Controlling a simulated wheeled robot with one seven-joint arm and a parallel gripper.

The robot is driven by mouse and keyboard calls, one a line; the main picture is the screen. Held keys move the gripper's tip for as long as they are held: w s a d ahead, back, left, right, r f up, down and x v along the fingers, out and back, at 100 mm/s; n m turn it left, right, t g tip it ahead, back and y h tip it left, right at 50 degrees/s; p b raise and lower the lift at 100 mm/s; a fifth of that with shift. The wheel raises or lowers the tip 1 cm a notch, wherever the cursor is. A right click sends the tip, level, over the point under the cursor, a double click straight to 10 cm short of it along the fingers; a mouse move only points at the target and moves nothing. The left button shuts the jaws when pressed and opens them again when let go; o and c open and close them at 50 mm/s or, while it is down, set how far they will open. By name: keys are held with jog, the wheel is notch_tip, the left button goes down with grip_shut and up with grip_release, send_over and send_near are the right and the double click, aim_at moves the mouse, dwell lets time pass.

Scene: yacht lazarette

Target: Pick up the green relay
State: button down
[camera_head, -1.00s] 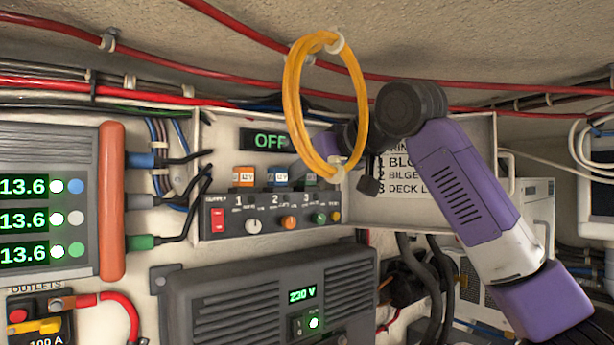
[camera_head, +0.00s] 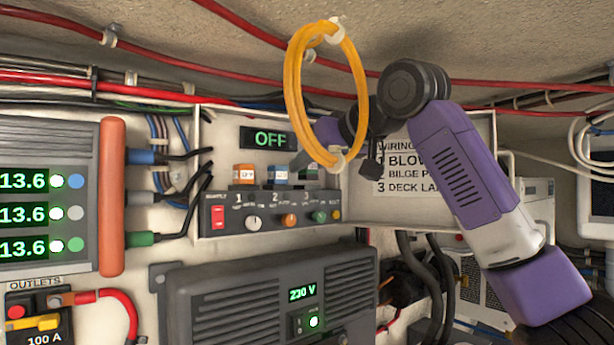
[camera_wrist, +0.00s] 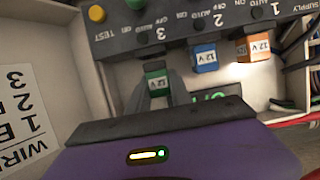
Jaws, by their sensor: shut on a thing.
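The green relay (camera_wrist: 157,82), with a white 12 V label, is between the fingers of my gripper (camera_wrist: 154,90) in the wrist view. The gripper is shut on it. In the head view the relay (camera_head: 308,174) is small and partly hidden behind my gripper (camera_head: 307,163), above position 3 of the relay panel (camera_head: 262,212). I cannot tell for sure whether its base is still in the socket. The blue relay (camera_head: 278,175) stands at position 2 and the orange relay (camera_head: 244,174) at position 1.
A yellow cable loop (camera_head: 292,90) hangs in front of my wrist. An OFF display (camera_head: 270,139) is behind the relays. The open box door with a wiring label (camera_head: 410,172) is at the right. An inverter (camera_head: 270,295) sits below.

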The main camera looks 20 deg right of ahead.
jog(key=s+d+b, duration=0.2)
jog(key=s, duration=0.6)
jog(key=s+d+b, duration=0.3)
jog(key=s, duration=0.5)
jog(key=shift+s+d+b, duration=0.25)
jog(key=shift+d+b, duration=0.05)
jog(key=shift+f, duration=0.1)
